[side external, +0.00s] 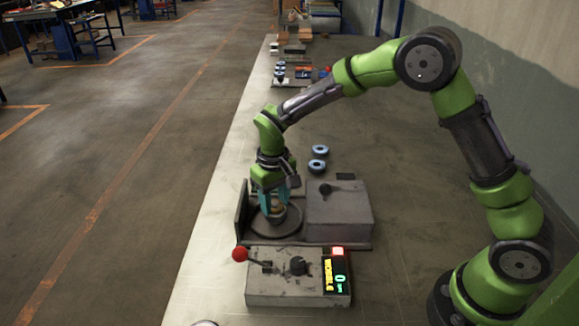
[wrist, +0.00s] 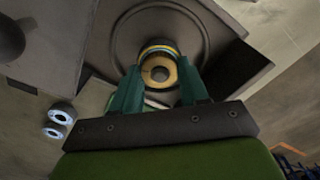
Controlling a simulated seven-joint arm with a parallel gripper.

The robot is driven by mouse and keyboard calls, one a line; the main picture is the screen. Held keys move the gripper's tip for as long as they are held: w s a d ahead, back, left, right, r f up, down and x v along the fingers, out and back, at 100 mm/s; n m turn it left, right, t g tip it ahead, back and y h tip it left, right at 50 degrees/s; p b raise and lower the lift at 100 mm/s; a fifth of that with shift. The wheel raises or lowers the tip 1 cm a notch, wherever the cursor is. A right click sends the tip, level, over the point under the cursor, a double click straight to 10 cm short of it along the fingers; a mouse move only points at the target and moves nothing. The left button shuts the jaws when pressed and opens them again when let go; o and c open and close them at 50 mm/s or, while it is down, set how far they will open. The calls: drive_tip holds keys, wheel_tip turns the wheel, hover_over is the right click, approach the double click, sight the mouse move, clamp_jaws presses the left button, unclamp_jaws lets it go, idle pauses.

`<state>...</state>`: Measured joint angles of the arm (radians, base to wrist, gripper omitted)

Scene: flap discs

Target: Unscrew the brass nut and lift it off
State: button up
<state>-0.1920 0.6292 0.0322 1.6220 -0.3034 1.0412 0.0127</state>
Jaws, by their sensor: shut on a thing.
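The brass nut (wrist: 171,86) is a tan ring with a dark centre hole, seen in the wrist view above the middle of a round dark plate (wrist: 128,33). In the side external view the nut (side external: 278,206) shows small between my fingertips. My gripper (wrist: 159,88) has its teal fingers on either side of the nut and is shut on it. A blue and yellow band (wrist: 158,49) shows just behind the nut. In the side external view my gripper (side external: 275,204) points down over the round plate (side external: 272,222). Whether the nut is still on its thread cannot be told.
A grey box with a black knob (side external: 340,208) stands right of the plate, and a dark upright wall (side external: 242,208) stands left. In front is a control box (side external: 285,287) with a red-ball lever (side external: 240,254) and lit display (side external: 337,268).

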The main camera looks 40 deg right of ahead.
drive_tip(key=n, duration=0.5)
drive_tip(key=shift+n, duration=0.3)
drive_tip(key=n, duration=0.4)
drive_tip(key=shift+n, duration=0.5)
drive_tip(key=n, duration=1)
drive_tip(key=shift+r, duration=2.55)
